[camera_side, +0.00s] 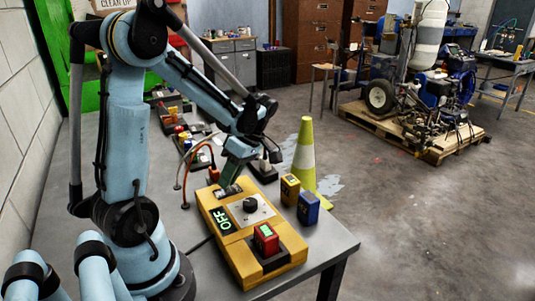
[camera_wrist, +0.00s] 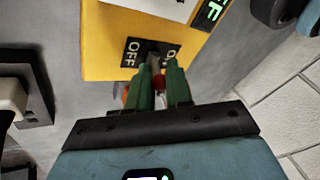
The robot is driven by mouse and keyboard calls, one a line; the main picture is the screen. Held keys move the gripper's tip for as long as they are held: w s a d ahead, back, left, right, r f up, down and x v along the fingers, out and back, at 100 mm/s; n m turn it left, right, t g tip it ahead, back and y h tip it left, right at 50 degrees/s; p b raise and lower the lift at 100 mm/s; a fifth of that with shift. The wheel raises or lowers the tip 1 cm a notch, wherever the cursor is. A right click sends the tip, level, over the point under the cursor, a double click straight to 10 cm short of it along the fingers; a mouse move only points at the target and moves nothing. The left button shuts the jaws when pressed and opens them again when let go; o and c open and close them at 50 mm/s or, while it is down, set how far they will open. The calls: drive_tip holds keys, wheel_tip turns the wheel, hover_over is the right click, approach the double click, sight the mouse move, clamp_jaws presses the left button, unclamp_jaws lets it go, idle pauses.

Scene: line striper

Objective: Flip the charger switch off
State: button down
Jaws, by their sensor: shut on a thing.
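The yellow charger (camera_side: 245,235) sits on the grey table, and its display (camera_side: 224,219) reads OFF in green. The charger switch (camera_wrist: 156,62) is at the end of the charger nearest my arm, between an OFF label (camera_wrist: 131,52) and a partly hidden second label (camera_wrist: 171,49). My gripper (camera_wrist: 163,66) has its green fingers closed around the switch lever; it also shows in the side view (camera_side: 230,182). The fingers hide most of the lever, so its tilt is hard to tell.
A red block with a green top (camera_side: 266,237) stands in a black holder on the charger. A yellow battery (camera_side: 290,187) and a blue battery (camera_side: 308,207) stand beside it. Cables and black chargers lie behind. A traffic cone (camera_side: 305,155) stands beyond the table.

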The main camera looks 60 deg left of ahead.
drive_tip(key=shift+s, duration=0.15)
drive_tip(key=c, duration=1.1)
unclamp_jaws()
drive_tip(key=v, duration=1.2)
drive_tip(key=shift+w, duration=0.25)
drive_tip(key=d+f+m+t, duration=0.1)
drive_tip(key=d+m+t, duration=0.3)
drive_tip(key=m, duration=0.4)
drive_tip(key=d+f+m+t, duration=0.1)
drive_tip(key=d+m+t, duration=0.3)
drive_tip(key=d+m, duration=0.2)
drive_tip(key=d+f+m+t+h, duration=0.1)
drive_tip(key=d+m+t, duration=0.3)
drive_tip(key=m, duration=0.6)
drive_tip(key=shift+d+t, duration=0.3)
drive_tip(key=shift+d, duration=0.35)
